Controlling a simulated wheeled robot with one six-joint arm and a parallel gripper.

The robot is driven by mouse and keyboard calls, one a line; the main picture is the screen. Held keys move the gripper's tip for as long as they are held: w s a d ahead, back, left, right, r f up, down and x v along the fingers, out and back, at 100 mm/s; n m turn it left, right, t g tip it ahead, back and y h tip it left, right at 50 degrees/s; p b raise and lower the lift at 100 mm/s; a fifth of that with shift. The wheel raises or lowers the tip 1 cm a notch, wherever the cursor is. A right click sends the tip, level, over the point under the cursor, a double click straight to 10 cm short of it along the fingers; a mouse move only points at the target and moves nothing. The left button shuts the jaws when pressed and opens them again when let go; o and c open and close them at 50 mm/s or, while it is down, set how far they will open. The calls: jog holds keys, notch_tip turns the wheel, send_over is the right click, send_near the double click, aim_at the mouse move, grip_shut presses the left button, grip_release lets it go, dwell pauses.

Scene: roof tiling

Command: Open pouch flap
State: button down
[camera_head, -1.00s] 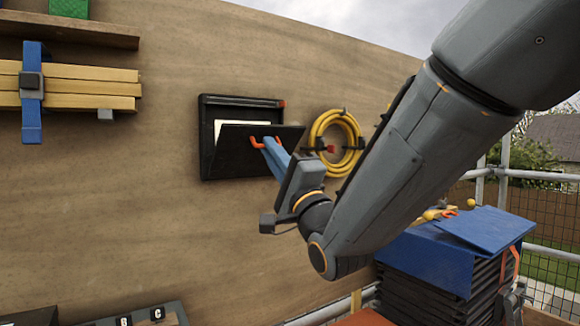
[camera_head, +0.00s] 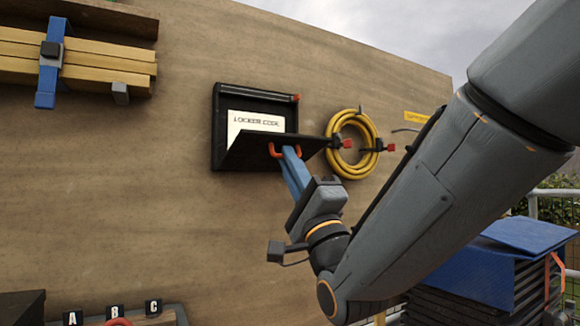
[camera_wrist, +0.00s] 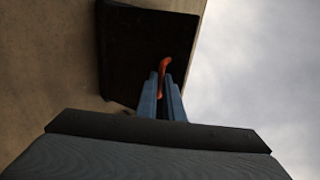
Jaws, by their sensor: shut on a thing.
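The black pouch (camera_head: 218,125) is mounted on the wooden wall. My gripper (camera_head: 287,155) is shut on the orange handle (camera_head: 273,150) at the flap's outer edge. In the wrist view, the blue fingers of my gripper (camera_wrist: 164,85) close around the orange handle (camera_wrist: 164,68), with the dark flap (camera_wrist: 135,55) beyond.
A yellow coiled hose (camera_head: 335,160) hangs just right of the flap. Wooden battens with a blue clamp (camera_head: 47,75) sit at upper left. A blue-covered dark stack (camera_head: 480,265) stands at lower right. Lettered blocks (camera_head: 113,311) are at the bottom left. The wall below the pouch is clear.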

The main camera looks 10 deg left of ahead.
jog(key=shift+w+a+f+b, duration=0.1)
jog(key=shift+f+b, duration=0.5)
jog(key=shift+f, duration=0.2)
jog(key=shift+w+a+f+b, duration=0.1)
jog(key=shift+f+b, duration=0.5)
jog(key=shift+f, duration=0.15)
jog(key=c, duration=1.9)
grip_release()
jog(key=shift+a, duration=0.2)
jog(key=shift+d, duration=0.2)
jog(key=v, duration=0.7)
jog(key=shift+s+f, duration=0.15)
jog(key=shift+f, duration=0.15)
